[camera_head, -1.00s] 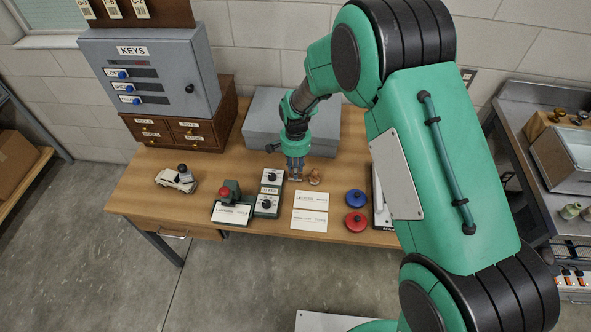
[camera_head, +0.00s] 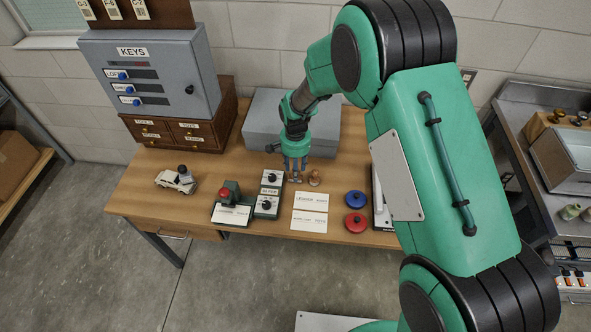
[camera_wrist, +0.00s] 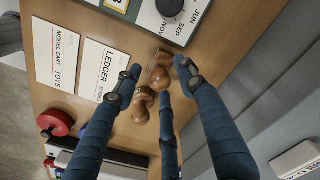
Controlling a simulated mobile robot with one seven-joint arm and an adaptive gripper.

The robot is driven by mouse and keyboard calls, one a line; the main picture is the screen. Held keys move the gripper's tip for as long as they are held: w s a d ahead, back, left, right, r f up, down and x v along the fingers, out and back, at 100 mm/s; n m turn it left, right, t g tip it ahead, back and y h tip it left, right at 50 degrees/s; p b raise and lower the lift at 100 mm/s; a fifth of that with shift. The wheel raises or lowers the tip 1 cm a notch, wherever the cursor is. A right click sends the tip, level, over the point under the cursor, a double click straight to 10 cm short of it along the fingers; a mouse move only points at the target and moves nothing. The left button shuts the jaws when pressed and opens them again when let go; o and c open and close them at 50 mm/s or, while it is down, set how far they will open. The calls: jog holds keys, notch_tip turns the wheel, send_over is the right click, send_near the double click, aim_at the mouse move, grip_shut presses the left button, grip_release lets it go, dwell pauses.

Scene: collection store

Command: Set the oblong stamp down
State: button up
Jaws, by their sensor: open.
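The oblong stamp (camera_wrist: 159,72), with a wooden knob handle and a narrow oblong base, stands on the table between my spread fingers in the wrist view. My gripper (camera_wrist: 157,80) is open around it, its blue fingers apart at the sides. In the head view my gripper (camera_head: 296,177) points down at the tabletop and mostly hides this stamp. A second wooden-handled stamp (camera_head: 315,178) stands just to the right of it; in the wrist view this one (camera_wrist: 141,105) is close by, partly beside a finger.
A dial unit (camera_head: 269,190) stands just left of my gripper. Two white cards (camera_head: 311,199) lie in front. Blue (camera_head: 356,199) and red (camera_head: 356,222) round lidded items are to the right. A grey box (camera_head: 262,130) stands behind. A toy car (camera_head: 177,181) is far left.

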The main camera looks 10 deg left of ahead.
notch_tip(320, 180, up, 12)
jog(key=p, duration=0.2)
jog(key=shift+p, duration=0.35)
jog(key=shift+f, duration=0.1)
dwell(0.7)
jog(key=s+d+r+n+t, duration=0.1)
jog(key=s+d+r, duration=0.5)
jog(key=d+r, duration=0.5)
jog(key=s+d+r+n+t, duration=0.15)
jog(key=s+d+r, duration=0.45)
jog(key=r, duration=0.8)
jog(key=s+d+r+t, duration=0.1)
jog(key=s+d+r, duration=0.1)
jog(key=s+d, duration=0.2)
jog(key=s+d+r+n+t, duration=0.1)
jog(key=s+d, duration=0.3)
jog(key=s, duration=0.6)
jog(key=s+d+r+n+t, duration=0.1)
jog(key=s+d+r, duration=0.3)
jog(key=s, duration=0.3)
jog(key=shift+d, duration=0.25)
jog(key=shift+s, duration=0.1)
